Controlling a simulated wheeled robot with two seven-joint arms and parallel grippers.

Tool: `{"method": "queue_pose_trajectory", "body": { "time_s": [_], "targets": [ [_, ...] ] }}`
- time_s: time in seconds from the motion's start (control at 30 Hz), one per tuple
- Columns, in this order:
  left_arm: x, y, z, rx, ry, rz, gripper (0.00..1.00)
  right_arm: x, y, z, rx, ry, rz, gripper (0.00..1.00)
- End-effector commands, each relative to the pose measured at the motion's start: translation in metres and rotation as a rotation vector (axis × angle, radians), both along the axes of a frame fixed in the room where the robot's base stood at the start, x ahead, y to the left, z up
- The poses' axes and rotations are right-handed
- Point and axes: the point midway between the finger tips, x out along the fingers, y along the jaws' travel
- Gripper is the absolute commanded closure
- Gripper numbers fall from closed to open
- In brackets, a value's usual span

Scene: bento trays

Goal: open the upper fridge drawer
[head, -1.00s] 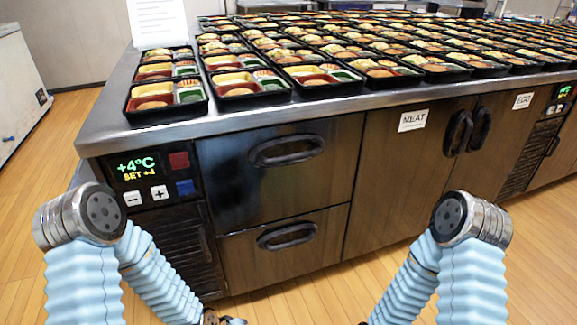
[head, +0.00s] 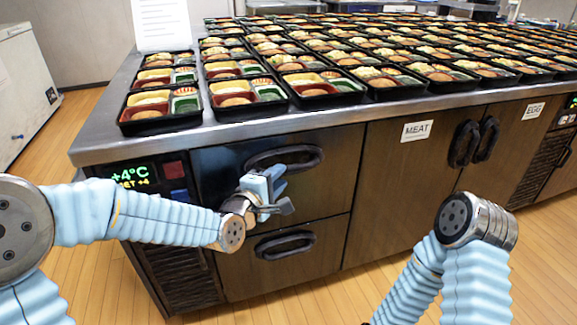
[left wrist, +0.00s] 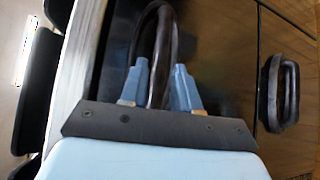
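The upper fridge drawer (head: 318,196) has a dark brown front under the steel counter and looks closed. Its dark oval handle (head: 312,153) shows behind my left gripper (head: 276,186), which has reached the front of this drawer. In the left wrist view my left gripper (left wrist: 159,82) is open, with one blue finger on each side of the upper handle (left wrist: 160,40). Gaps show between the fingers and the bar, so it does not look clamped. My right arm hangs at the lower right; its gripper is out of view.
The lower drawer's handle (head: 285,245) is just below my left gripper. A temperature panel (head: 130,174) is left of the drawers. Bento trays (head: 230,113) cover the counter (head: 330,116). A MEAT door (head: 400,190) is to the right.

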Motion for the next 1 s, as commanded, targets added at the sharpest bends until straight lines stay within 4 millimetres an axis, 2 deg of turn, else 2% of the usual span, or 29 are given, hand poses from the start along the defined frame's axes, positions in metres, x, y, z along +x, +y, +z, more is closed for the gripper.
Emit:
{"method": "queue_pose_trajectory", "body": {
  "time_s": [0.1,0.3,0.67,0.9,1.0],
  "targets": [
    [0.022,-0.012,-0.002,0.001,0.002,-0.001,0.69,0.0,0.0,0.007,0.001,0.0,0.001,0.57],
    [0.045,-0.024,-0.007,0.001,0.0,-0.001,0.69,0.0,0.0,0.011,0.001,0.0,0.002,0.57],
    [0.051,-0.027,-0.009,0.001,0.0,0.0,0.69,0.0,0.0,0.011,0.001,0.0,0.002,0.57],
    [0.051,-0.027,-0.009,0.001,0.0,0.0,1.0,0.0,0.0,0.011,0.001,0.0,0.002,0.57],
    [0.051,-0.027,-0.009,0.002,0.001,0.0,1.0,0.0,0.0,0.011,0.001,0.0,0.002,0.57]
  ]
}}
